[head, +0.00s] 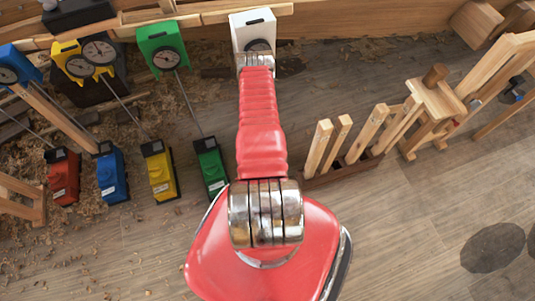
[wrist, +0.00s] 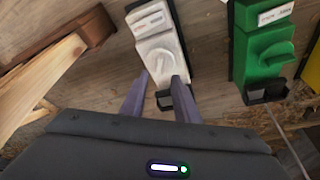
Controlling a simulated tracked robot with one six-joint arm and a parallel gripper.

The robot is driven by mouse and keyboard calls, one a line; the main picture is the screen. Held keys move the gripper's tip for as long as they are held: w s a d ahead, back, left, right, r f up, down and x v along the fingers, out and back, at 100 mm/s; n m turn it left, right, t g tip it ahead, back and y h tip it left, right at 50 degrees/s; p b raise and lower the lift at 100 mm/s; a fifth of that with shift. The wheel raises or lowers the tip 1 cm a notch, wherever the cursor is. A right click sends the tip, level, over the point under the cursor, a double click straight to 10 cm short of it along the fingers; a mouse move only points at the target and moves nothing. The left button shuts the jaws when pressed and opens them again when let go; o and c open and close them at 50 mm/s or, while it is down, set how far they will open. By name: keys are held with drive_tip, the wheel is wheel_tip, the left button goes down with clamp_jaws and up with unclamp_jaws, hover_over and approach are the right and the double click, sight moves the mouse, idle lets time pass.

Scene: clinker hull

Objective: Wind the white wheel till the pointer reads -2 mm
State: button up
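The white wheel (wrist: 161,46) sits on top of a white box (wrist: 146,17) with a label in the wrist view, a raised bar across it. My gripper (wrist: 162,78) is open, its two grey fingers apart at the near edge of the wheel; I cannot tell whether they touch it. In the head view the white dial housing (head: 252,28) stands at the top centre. My red arm covers the lower part of its dial, so the pointer's reading cannot be made out. The gripper and the white wheel box are hidden behind my arm there.
A green wheel box (wrist: 262,42) stands close to the right of the white one. Green (head: 162,48), yellow (head: 84,60) and blue (head: 18,66) dial housings line the hull at left. A wooden rack (head: 345,166) stands right of my arm. Lower right floor is mostly clear.

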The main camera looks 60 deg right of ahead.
drive_tip(key=shift+w+d+r+h, duration=0.2)
drive_tip(key=shift+d+r+h, duration=0.1)
drive_tip(key=shift+d, duration=0.3)
drive_tip(key=shift+f, duration=0.1)
drive_tip(key=shift+x, duration=6.9)
drive_tip(key=shift+w, duration=0.1)
drive_tip(key=shift+c, duration=0.4)
clamp_jaws()
drive_tip(key=shift+a, duration=0.4)
drive_tip(key=shift+d, duration=0.25)
